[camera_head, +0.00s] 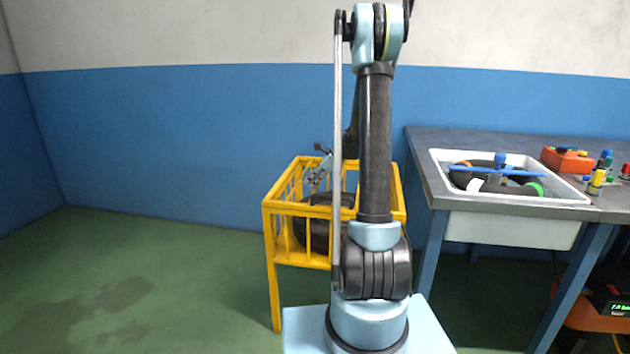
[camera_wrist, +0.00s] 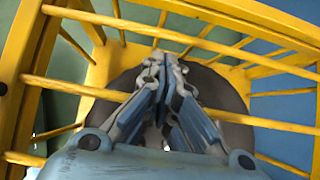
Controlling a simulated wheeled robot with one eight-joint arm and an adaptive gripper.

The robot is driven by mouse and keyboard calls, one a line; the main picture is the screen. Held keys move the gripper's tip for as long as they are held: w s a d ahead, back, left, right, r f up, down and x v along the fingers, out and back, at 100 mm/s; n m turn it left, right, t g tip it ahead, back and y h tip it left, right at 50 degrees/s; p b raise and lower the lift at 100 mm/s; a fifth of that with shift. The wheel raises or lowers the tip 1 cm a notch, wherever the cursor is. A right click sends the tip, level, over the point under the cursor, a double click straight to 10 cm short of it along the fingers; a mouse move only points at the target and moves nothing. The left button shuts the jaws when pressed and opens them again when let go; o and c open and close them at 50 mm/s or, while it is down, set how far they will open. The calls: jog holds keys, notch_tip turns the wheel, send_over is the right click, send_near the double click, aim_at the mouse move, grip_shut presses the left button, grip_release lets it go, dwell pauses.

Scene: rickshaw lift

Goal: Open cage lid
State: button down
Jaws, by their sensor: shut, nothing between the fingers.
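The yellow barred cage (camera_head: 290,208) stands on legs in the middle of the head view, partly hidden behind my arm. A dark round tyre-like object (camera_head: 312,236) lies inside it and also shows in the wrist view (camera_wrist: 232,92). My gripper (camera_head: 320,174) is at the top of the cage, on its left half. In the wrist view my gripper (camera_wrist: 166,62) is shut and empty, with its fingers among the yellow bars (camera_wrist: 75,90). I cannot tell a separate lid from the cage frame, nor whether the fingers touch a bar.
A workbench (camera_head: 425,150) stands to the right of the cage. It carries a white sink (camera_head: 510,224) with dark and coloured items, a red-orange box (camera_head: 567,160) and small bottles (camera_head: 598,180). The green floor (camera_head: 150,270) on the left is clear. A blue and white wall is behind.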

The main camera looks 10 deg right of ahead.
jog(key=x, duration=0.5)
jog(key=shift+a+f, duration=0.2)
jog(key=shift+f, duration=0.05)
